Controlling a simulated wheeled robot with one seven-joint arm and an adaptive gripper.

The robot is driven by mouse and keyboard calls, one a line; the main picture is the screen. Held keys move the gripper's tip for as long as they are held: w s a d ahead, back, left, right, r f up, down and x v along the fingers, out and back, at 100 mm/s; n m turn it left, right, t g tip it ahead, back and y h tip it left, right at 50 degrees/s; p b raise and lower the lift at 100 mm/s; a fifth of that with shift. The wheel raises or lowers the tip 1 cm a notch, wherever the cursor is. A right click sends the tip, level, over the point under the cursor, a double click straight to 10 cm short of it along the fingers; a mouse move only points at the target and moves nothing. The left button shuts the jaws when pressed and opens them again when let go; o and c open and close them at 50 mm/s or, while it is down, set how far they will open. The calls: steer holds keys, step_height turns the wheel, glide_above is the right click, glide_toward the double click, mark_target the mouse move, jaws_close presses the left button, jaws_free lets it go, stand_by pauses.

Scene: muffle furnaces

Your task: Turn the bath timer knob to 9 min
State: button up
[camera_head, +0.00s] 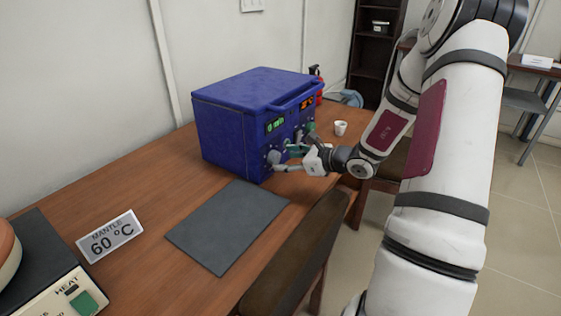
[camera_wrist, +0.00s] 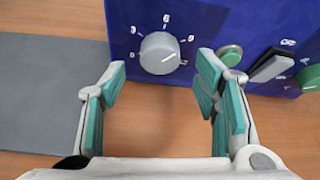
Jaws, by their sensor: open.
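The blue bath (camera_head: 232,124) stands on the wooden table, with a green display (camera_head: 275,125) that appears to read 0 min. Its grey round timer knob (camera_wrist: 160,53) shows on the blue front panel in the wrist view, ringed by white marks. Nothing is between the pads.
Right of the knob are a green button (camera_wrist: 230,56), a dark switch (camera_wrist: 271,66) and a green knob (camera_wrist: 309,78). A grey mat (camera_head: 228,226) lies before the bath. A white cup (camera_head: 340,128) stands beyond; a chair (camera_head: 297,258) is at the table's edge.

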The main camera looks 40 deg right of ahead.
mark_target(275, 158)
steer(key=shift+x, duration=1.45)
steer(key=c, duration=1.1)
steer(key=m+p, duration=0.1)
steer(key=p, duration=0.2)
steer(key=shift+r+y, duration=0.25)
steer(key=shift+y, duration=0.15)
steer(key=shift+c, duration=0.2)
steer(key=shift+d+f+m+g+y+p, duration=0.1)
steer(key=shift+f+m+g+y+p, duration=0.15)
steer(key=shift+m+y+p, duration=0.5)
steer(key=o, duration=1.1)
steer(key=shift+o, duration=0.2)
